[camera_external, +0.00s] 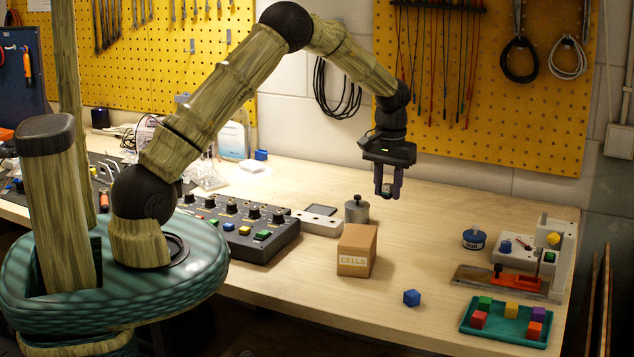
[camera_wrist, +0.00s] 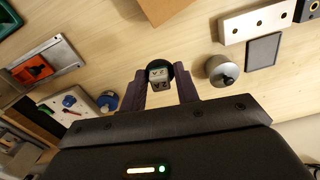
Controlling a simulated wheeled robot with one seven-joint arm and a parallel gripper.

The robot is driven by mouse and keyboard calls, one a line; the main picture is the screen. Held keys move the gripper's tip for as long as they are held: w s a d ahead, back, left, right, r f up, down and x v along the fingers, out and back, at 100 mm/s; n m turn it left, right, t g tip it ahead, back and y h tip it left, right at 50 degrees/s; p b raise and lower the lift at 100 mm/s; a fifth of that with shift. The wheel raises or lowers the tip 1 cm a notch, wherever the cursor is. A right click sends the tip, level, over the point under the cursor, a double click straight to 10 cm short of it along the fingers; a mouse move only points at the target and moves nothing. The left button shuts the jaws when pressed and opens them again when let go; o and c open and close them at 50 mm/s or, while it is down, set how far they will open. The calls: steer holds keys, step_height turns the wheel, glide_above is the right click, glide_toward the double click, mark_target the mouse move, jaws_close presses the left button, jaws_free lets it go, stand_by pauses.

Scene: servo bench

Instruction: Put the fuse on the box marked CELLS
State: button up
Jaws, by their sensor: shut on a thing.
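The box marked CELLS (camera_external: 352,261) is a brown cardboard box standing on the bench, its label facing the camera. Part of a brown box, likely the same one, shows at the top edge of the wrist view (camera_wrist: 166,8). My gripper (camera_external: 387,193) is raised above the bench, behind and to the right of the box in the external view. In the wrist view its purple fingers (camera_wrist: 159,85) are shut on a small pale piece with dark markings and a dark green end, which seems to be the fuse (camera_wrist: 158,78). The fingers partly hide it.
A metal weight with a knob (camera_external: 357,211) stands close behind the box. A control panel (camera_external: 240,230) lies to the left. A teal tray of blocks (camera_external: 505,333), a blue tin (camera_external: 474,239) and a fixture (camera_external: 510,281) are at right.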

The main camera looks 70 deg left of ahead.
step_height(320, 180, up, 5)
steer(key=n+p, duration=0.1)
steer(key=p, duration=0.3)
glide_above(358, 235)
steer(key=shift+f, duration=0.1)
steer(key=shift+f+p, duration=0.9)
steer(key=shift+f, duration=1.9)
steer(key=shift+f, duration=0.1)
steer(key=shift+f+p, duration=0.7)
steer(key=shift+f, duration=1.3)
